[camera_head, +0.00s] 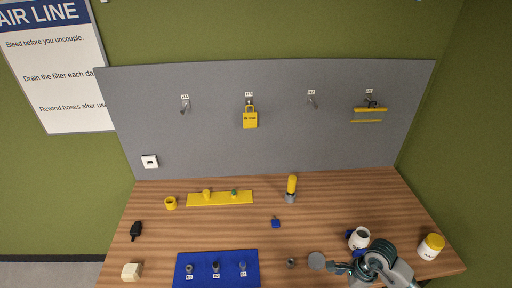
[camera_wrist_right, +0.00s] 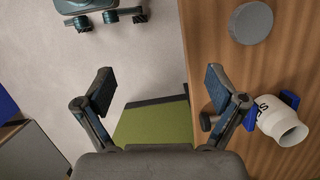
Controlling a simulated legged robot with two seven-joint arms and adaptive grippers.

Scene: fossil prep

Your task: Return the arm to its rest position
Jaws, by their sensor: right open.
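My right gripper (camera_wrist_right: 160,80) is open in the wrist view, its two fingers spread with nothing between them. It hangs past the table's edge, above the pale floor and a green patch. My left arm is not in view.
A grey disc (camera_head: 317,260) lies left of my arm, and a white jar with a yellow lid (camera_head: 431,246) stands to its right. A blue mat (camera_head: 218,281) with small parts and a yellow strip (camera_head: 220,199) lie farther left. A grey pegboard (camera_head: 280,140) stands behind the table.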

